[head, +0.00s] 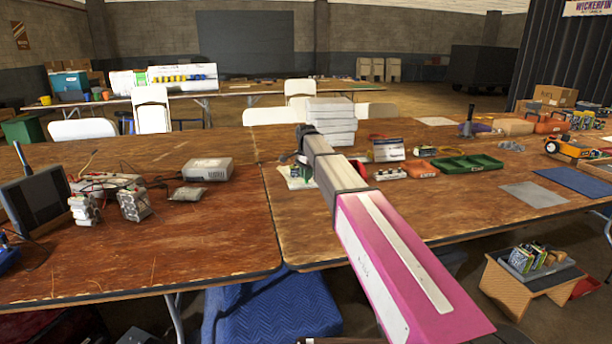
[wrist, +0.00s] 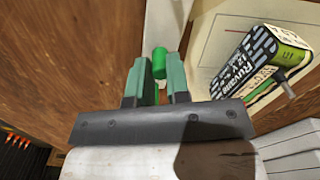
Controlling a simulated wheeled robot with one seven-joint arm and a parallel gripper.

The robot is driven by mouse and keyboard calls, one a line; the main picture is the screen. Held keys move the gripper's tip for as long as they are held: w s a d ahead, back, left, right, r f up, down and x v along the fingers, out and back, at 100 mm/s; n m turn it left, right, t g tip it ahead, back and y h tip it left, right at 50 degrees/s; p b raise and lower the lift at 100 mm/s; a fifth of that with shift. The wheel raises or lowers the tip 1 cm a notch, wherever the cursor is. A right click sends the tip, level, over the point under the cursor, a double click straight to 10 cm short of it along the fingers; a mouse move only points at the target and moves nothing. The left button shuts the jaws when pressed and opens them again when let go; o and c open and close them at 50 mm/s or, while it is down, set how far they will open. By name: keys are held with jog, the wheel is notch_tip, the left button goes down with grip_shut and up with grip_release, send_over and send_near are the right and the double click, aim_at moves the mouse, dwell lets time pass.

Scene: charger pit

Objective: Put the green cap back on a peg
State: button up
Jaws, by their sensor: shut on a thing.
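The green cap (wrist: 159,62) shows in the wrist view as a small bright green cylinder between the tips of my gripper (wrist: 157,70). My gripper's two green fingers are shut on it. A grey peg (wrist: 280,88) sticks out at the right of the wrist view, beside a block printed with dark bricks and a green top (wrist: 262,60); it is bare at its end. The cap is apart from this peg. In the head view my pink and grey arm reaches over the right table, and it hides most of the gripper and the cap.
In the head view, a stack of white boxes (head: 331,115) stands behind my arm, with a green tray (head: 467,163) to the right. A grey box (head: 207,169) and wired parts lie on the left table (head: 120,260).

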dwell(0.4)
jog(key=o, duration=0.8)
jog(key=shift+o, duration=1.1)
jog(key=shift+r, duration=3.7)
